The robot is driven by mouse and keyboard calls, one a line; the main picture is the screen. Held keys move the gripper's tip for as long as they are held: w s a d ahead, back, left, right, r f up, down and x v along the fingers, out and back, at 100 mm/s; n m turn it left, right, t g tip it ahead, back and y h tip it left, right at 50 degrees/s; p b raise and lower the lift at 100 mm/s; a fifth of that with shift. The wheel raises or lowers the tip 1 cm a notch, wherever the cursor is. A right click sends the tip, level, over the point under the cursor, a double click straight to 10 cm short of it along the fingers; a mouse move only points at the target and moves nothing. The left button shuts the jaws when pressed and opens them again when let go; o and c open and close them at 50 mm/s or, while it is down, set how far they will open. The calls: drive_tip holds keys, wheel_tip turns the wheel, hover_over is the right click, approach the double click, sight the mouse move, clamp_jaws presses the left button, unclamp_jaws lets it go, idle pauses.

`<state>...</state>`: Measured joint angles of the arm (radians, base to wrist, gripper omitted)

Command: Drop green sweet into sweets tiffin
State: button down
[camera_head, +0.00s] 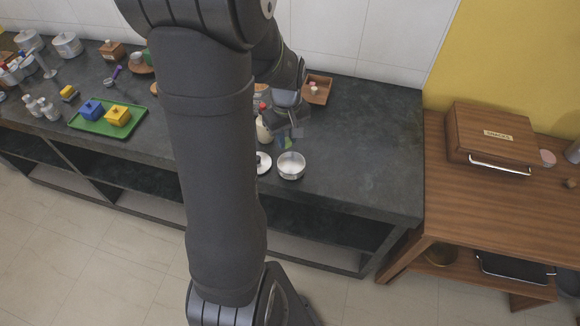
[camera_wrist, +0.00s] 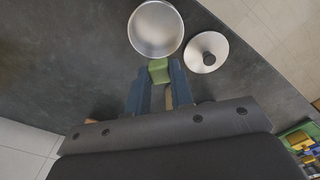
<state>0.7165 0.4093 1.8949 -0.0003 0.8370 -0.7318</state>
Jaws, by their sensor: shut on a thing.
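My gripper (camera_wrist: 159,85) is shut on the green sweet (camera_wrist: 158,70), a small green block between its fingertips in the wrist view. In the head view my gripper (camera_head: 288,138) is above the dark counter, just behind the open steel tiffin (camera_head: 291,167). The tiffin is round, and it also shows in the wrist view (camera_wrist: 156,30), just beyond the fingertips, with no contents visible. Its steel lid with a black knob (camera_wrist: 206,52) lies beside it on the counter. In the head view the lid (camera_head: 263,161) is partly hidden by my arm.
A cream bottle (camera_head: 264,130) stands close to my gripper on the left. A wooden tray (camera_head: 317,90) is behind. A green tray (camera_head: 104,125) with blue and yellow boxes is at left. The counter (camera_head: 370,150) right of the tiffin is clear.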

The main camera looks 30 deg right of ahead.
drive_tip(key=s+d, duration=0.2)
hover_over(297, 166)
drive_tip(key=shift+w+f, duration=0.1)
drive_tip(key=shift+f, duration=2.5)
drive_tip(key=c, duration=1.2)
unclamp_jaws()
drive_tip(key=shift+r, duration=0.1)
wheel_tip(297, 166, up, 17)
drive_tip(key=shift+r, duration=0.1)
